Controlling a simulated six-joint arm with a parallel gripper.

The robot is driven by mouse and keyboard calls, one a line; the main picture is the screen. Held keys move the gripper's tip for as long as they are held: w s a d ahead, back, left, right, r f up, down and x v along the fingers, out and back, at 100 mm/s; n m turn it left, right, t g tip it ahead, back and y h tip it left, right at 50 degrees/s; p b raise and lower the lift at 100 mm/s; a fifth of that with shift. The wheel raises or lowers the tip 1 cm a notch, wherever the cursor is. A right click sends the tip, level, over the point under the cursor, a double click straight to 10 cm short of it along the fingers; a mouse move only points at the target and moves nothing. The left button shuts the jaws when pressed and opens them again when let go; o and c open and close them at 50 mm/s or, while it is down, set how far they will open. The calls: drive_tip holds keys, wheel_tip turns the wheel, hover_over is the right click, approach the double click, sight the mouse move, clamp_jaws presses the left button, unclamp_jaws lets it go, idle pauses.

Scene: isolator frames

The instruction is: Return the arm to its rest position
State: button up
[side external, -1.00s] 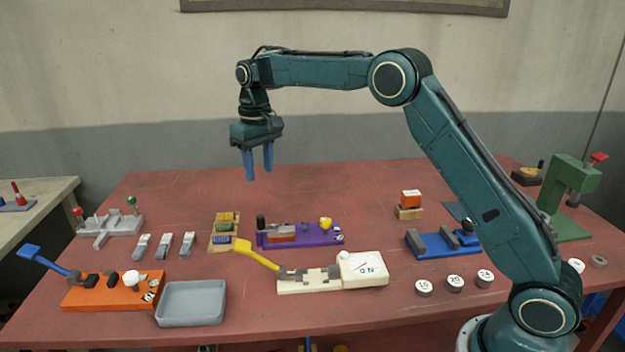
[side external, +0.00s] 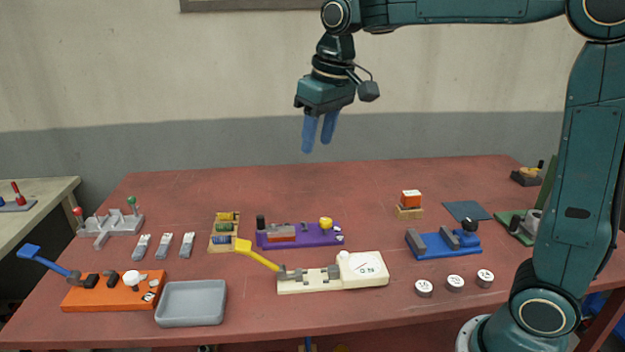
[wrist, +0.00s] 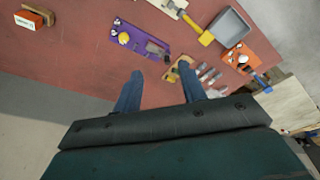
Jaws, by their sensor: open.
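My gripper (side external: 319,134) hangs from my raised arm, high above the back part of the red table (side external: 300,185), with its blue fingers pointing down. The fingers are apart and nothing is between them. In the wrist view my gripper (wrist: 160,90) shows two blue fingers spread wide, with the table far below. No object is touched by the gripper.
Below stand a purple fixture (side external: 300,235), a cream fixture with a yellow lever (side external: 335,275), an orange fixture (side external: 113,292), a grey tray (side external: 190,303) and a blue fixture (side external: 444,244). A green press (side external: 515,225) is partly hidden behind my arm. The air around the gripper is clear.

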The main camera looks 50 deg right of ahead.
drive_tip(key=s+f+t, duration=0.1)
drive_tip(key=s+f, duration=0.2)
drive_tip(key=s, duration=0.8)
drive_tip(key=s+f+t, duration=0.2)
drive_tip(key=s+f, duration=0.1)
drive_tip(key=s, duration=0.8)
drive_tip(key=shift+s+a, duration=0.15)
drive_tip(key=shift+s, duration=0.15)
idle(0.9)
